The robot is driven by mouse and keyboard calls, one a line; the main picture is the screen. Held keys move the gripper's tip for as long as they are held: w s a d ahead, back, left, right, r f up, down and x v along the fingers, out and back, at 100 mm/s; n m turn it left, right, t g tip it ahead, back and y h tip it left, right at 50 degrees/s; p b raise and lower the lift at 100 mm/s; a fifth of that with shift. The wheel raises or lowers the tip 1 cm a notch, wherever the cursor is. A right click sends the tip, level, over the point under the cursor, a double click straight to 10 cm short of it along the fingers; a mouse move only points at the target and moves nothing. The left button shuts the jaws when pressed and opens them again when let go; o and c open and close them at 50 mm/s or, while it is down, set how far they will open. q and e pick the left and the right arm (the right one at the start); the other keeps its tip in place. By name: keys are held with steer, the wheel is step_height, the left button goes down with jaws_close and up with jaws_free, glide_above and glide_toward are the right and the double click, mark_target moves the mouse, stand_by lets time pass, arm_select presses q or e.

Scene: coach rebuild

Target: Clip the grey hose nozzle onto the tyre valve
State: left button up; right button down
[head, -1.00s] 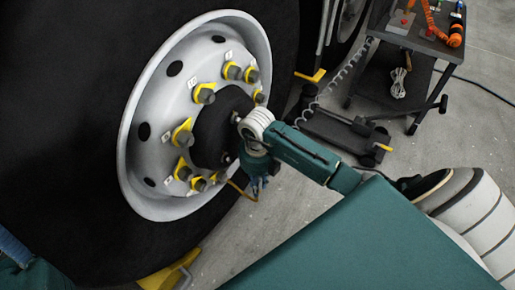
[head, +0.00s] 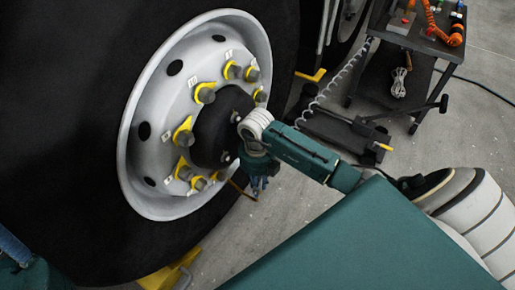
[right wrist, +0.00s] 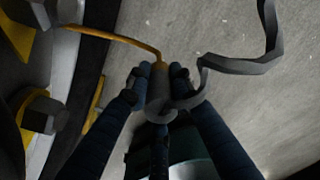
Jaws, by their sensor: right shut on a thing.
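My right gripper (head: 258,186) hangs low in front of the wheel hub in the head view. In the right wrist view its dark blue fingers (right wrist: 160,78) are shut around the grey nozzle (right wrist: 157,92). The grey hose (right wrist: 238,67) loops round by the fingers and runs off to the upper right. The thin brass tyre valve (right wrist: 115,37) reaches from the wheel at the left, and its end meets the nozzle's tip. I cannot tell whether they are clipped together. A blue ribbed part of my left gripper (head: 13,245) shows at the lower left; its fingertips are not clear.
The big wheel (head: 142,104) has several yellow-marked nuts around its rim. A yellow chock (head: 172,272) lies below the tyre. A dark tool cart (head: 430,45) stands at the upper right, with a coiled hose (head: 340,76) beside it.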

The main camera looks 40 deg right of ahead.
steer(key=shift+f+b, duration=1.05)
steer(key=shift+f, duration=0.75)
steer(key=c, duration=1.4)
jaws_free()
steer(key=shift+c, duration=0.2)
steer(key=shift+w+r, duration=0.15)
steer(key=shift+r, duration=3.65)
